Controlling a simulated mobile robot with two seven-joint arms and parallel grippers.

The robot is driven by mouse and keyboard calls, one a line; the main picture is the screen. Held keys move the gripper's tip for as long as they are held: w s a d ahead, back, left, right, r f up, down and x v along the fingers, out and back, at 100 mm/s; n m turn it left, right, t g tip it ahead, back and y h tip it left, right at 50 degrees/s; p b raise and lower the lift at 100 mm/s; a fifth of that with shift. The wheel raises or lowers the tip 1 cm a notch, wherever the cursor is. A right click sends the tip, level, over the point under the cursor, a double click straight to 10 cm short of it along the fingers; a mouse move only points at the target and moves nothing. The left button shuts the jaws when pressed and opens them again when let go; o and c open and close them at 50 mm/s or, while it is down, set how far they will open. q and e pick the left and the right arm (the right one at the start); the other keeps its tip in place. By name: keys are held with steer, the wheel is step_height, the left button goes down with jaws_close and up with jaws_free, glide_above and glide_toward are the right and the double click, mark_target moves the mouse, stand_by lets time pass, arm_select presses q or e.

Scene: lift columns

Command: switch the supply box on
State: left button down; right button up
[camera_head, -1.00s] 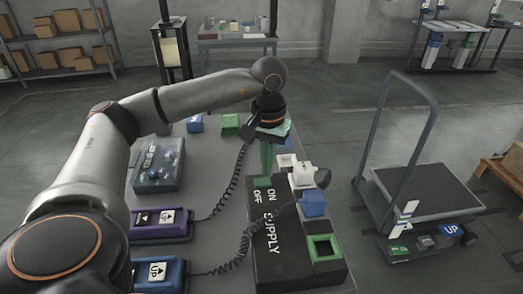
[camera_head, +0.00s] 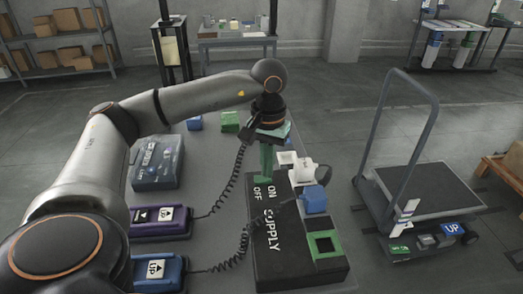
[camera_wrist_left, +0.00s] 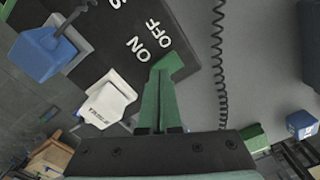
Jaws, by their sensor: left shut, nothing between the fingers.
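The supply box (camera_head: 285,262) is a black box lettered ON, OFF and SUPPLY, on the grey table. A small green switch (camera_head: 262,179) sits at its far end beside the ON and OFF words; it also shows in the left wrist view (camera_wrist_left: 178,66). My left gripper (camera_head: 266,168) points down at that end of the box, its green fingers shut and empty. In the left wrist view the fingertips (camera_wrist_left: 159,72) meet the switch's outline; I cannot tell whether they touch. The fingers partly hide the switch, so its setting is unclear. My right gripper is not in view.
A blue plug (camera_head: 315,199), a white plug (camera_head: 302,174) and an open green socket (camera_head: 324,244) line the box's right side. Purple (camera_head: 160,222) and blue (camera_head: 158,272) units with coiled cables stand left. A clear-lidded case (camera_head: 157,163) lies behind them. A cart (camera_head: 425,190) stands right.

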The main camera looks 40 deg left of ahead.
arm_select(q)
steer(key=shift+f, duration=0.35)
steer(key=shift+r, duration=0.35)
step_height(320, 180, up, 6)
steer(key=p, duration=0.5)
steer(key=shift+r, duration=0.25)
steer(key=shift+s+f, duration=0.1)
stand_by(0.3)
